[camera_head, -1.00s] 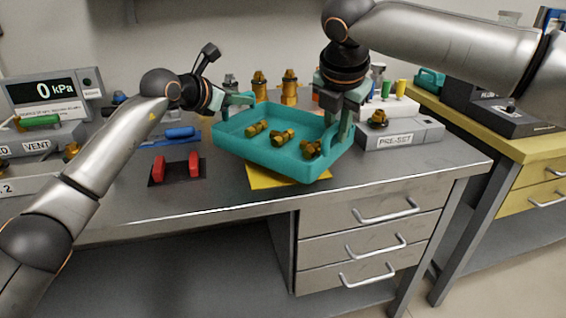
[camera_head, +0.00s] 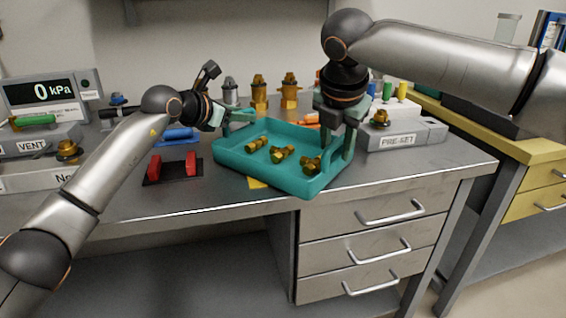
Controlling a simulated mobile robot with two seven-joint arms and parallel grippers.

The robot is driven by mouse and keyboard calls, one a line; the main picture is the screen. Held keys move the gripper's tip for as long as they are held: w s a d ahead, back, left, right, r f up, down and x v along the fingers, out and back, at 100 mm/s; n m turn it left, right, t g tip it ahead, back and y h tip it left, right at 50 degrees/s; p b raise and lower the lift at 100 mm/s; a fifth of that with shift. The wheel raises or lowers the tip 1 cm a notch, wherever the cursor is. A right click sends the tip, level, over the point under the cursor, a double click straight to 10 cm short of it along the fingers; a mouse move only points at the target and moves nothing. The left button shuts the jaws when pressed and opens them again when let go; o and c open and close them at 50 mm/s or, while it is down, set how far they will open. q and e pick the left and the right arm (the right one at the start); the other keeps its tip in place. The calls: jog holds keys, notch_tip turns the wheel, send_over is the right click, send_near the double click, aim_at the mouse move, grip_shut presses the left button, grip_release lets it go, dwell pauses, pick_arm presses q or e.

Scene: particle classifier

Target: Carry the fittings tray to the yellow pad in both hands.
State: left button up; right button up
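The teal fittings tray (camera_head: 233,160) sits level over the front of the grey bench, with several brass fittings (camera_head: 283,154) lying in it. A small strip of the yellow pad (camera_head: 257,183) shows under its front left side; the tray hides the rest. I cannot tell whether the tray touches the pad. My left gripper (camera_head: 238,117) is shut on the tray's back left rim. My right gripper (camera_head: 341,150) is shut on the right wall, one finger inside and one outside.
Red blocks on a dark mat (camera_head: 172,168) lie left of the tray. The PRE-SET box (camera_head: 405,136) stands to its right. Brass fittings (camera_head: 289,91) stand behind. The bench's front edge (camera_head: 200,209) is close to the tray.

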pick_arm(q)
jog(key=shift+o, duration=0.6)
pick_arm(e)
jog(key=shift+o, duration=0.6)
jog(key=shift+s+r, duration=0.1)
jog(key=shift+r, duration=0.05)
pick_arm(q)
jog(key=v, duration=1.2)
pick_arm(e)
jog(key=v, duration=1.1)
jog(key=shift+r, duration=0.35)
pick_arm(q)
jog(key=shift+a, duration=0.1)
pick_arm(e)
jog(key=shift+s, duration=0.1)
